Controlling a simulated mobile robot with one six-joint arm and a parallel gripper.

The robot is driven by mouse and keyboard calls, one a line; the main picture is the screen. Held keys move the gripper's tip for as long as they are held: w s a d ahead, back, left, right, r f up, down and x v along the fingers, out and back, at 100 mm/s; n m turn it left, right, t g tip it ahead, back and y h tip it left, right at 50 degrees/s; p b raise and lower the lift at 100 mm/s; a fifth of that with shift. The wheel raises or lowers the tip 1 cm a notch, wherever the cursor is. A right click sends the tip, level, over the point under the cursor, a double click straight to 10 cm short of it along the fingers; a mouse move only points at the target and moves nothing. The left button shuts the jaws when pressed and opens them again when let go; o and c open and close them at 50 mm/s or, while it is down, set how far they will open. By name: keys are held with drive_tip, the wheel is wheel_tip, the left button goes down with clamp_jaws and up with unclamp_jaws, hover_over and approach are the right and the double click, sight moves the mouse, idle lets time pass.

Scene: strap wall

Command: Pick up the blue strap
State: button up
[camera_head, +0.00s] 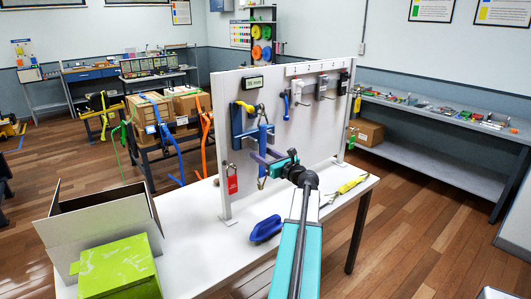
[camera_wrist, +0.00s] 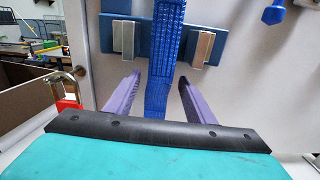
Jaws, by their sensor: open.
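The blue strap (camera_head: 263,136) hangs down the front of the upright grey-white board, over a blue mount. In the wrist view, the strap (camera_wrist: 168,40) has a woven pattern and runs vertically from the top edge to between my purple fingers. My gripper (camera_head: 262,162) is at the strap's lower part, in front of the board. Its fingers are open, one on each side of the strap (camera_wrist: 160,80), with gaps visible on both sides. The strap's lowest end is hidden behind my gripper body in the wrist view.
The board (camera_head: 228,140) stands on a white table. A red padlock (camera_head: 232,180) hangs left of the strap. A blue object (camera_head: 266,229) and a yellow tool (camera_head: 352,184) lie on the table. An open box (camera_head: 92,240) and a green box (camera_head: 120,266) are at left.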

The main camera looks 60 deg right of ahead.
idle(0.3)
clamp_jaws()
drive_tip(key=shift+r, duration=0.15)
drive_tip(key=shift+r+b, duration=0.35)
drive_tip(key=shift+r, duration=0.3)
drive_tip(key=b+v, duration=0.4)
drive_tip(key=v, duration=1.4)
